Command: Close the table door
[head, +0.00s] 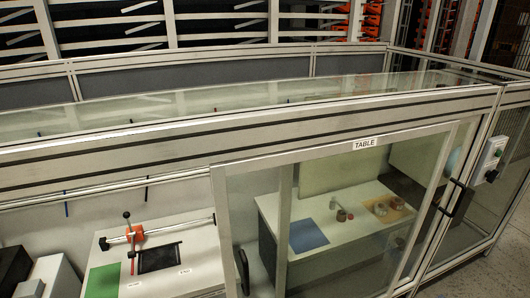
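The table door is a glass panel in a pale metal frame (222,232), in the middle of the head view. A white label reading "TABLE" (364,143) is on the rail along its top. A black handle (243,270) shows near its left upright. Left of that upright, the enclosure front looks open, with no glass or frame visible in front of the white bench there. A second upright (284,222) shows through the door glass. The door's lower edge is out of the picture. Neither of my grippers is in view.
The white bench (205,240) at left carries a red clamp device and a green mat (103,281). Behind the glass, a white table (345,245) carries a blue mat (307,235) and small parts. Another black handle (452,197) and a control box (491,153) are at right.

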